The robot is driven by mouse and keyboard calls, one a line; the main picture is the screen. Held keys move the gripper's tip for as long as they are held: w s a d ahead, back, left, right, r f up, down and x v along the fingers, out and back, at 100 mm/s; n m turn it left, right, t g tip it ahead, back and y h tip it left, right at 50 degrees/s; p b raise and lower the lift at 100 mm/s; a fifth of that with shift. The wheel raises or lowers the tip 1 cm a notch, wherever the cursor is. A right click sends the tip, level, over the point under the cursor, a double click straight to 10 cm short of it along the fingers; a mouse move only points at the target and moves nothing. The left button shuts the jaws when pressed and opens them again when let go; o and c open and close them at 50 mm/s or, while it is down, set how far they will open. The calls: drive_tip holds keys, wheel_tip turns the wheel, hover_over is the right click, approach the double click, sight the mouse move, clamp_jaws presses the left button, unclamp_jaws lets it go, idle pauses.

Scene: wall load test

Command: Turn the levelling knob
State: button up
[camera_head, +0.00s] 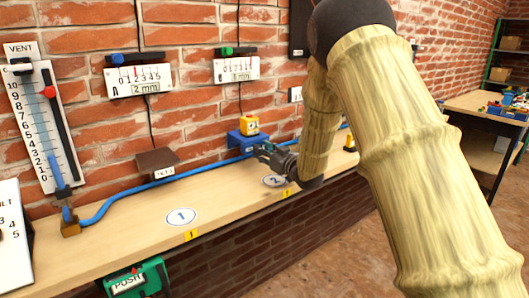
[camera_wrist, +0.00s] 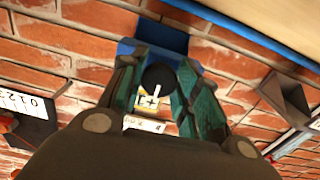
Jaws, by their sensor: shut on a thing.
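The levelling knob is a round black knob (camera_wrist: 158,77) between my fingers in the wrist view. My gripper (camera_head: 262,150) is at the blue wall bracket (camera_head: 236,141) in the head view, and its two teal fingers (camera_wrist: 158,88) close on the knob from both sides. A yellow block (camera_head: 249,125) sits on top of the bracket. In the wrist view a yellow-edged plate with a dark cross mark (camera_wrist: 147,101) shows just past the knob. The bracket also shows in the wrist view (camera_wrist: 165,36). In the head view my gripper hides the knob.
A wooden shelf (camera_head: 130,237) runs along the brick wall, with round markers 1 (camera_head: 181,217) and 2 (camera_head: 274,181). A blue hose lies along it. A green PUSH box (camera_head: 139,281) is below the front edge.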

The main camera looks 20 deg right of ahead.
drive_tip(key=shift+d+n+b, duration=0.1)
drive_tip(key=shift+n+b, duration=0.85)
drive_tip(key=shift+n, duration=1.55)
drive_tip(key=o, duration=1)
drive_tip(key=shift+s, duration=0.1)
drive_tip(key=v, duration=1.1)
drive_tip(key=shift+s+d, duration=0.15)
drive_tip(key=shift+s, duration=0.25)
